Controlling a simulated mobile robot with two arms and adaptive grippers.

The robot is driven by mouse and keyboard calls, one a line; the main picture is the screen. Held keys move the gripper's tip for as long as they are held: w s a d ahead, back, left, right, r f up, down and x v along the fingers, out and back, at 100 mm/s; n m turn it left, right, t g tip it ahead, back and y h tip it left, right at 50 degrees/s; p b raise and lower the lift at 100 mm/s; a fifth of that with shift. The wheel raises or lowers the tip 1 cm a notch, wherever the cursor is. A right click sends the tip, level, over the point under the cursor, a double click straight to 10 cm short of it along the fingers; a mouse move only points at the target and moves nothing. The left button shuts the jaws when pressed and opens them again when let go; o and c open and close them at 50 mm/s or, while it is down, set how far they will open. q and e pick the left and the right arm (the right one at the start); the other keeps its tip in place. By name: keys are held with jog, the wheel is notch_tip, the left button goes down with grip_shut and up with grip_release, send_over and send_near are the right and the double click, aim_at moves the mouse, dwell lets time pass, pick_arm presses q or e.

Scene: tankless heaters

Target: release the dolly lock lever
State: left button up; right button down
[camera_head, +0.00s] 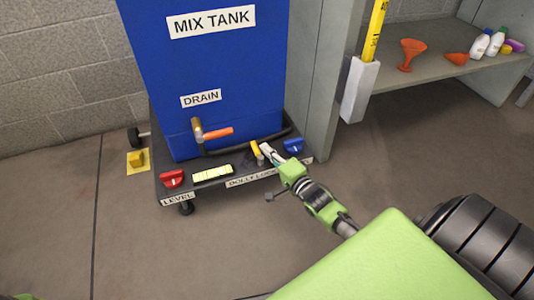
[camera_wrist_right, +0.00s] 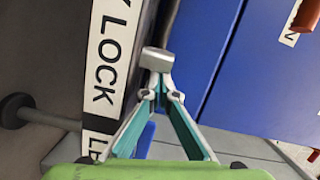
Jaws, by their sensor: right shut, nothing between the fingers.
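The dolly lock lever (camera_head: 255,148) is a short handle with a yellow grip, on the dolly deck in front of the blue tank. The DOLLY LOCK label (camera_head: 248,178) is on the dolly's front edge below it. It also shows in the right wrist view (camera_wrist_right: 112,55). My right gripper (camera_head: 266,150) is shut and empty, with its fingertips close to the lever's right side. In the right wrist view a grey block (camera_wrist_right: 157,59) sits just past the shut fingertips (camera_wrist_right: 160,94); I cannot tell whether they touch. My left gripper is not in view.
The dolly (camera_head: 165,191) carries the blue MIX TANK (camera_head: 215,75) with an orange-handled drain valve (camera_head: 215,134). A grey cabinet side (camera_head: 318,80) stands close right.

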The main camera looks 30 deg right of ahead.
dwell(0.4)
jog(key=shift+w+a+r+n+y, duration=0.15)
jog(key=shift+w+n+y, duration=0.1)
jog(key=shift+n+y, duration=0.45)
jog(key=shift+y, duration=0.5)
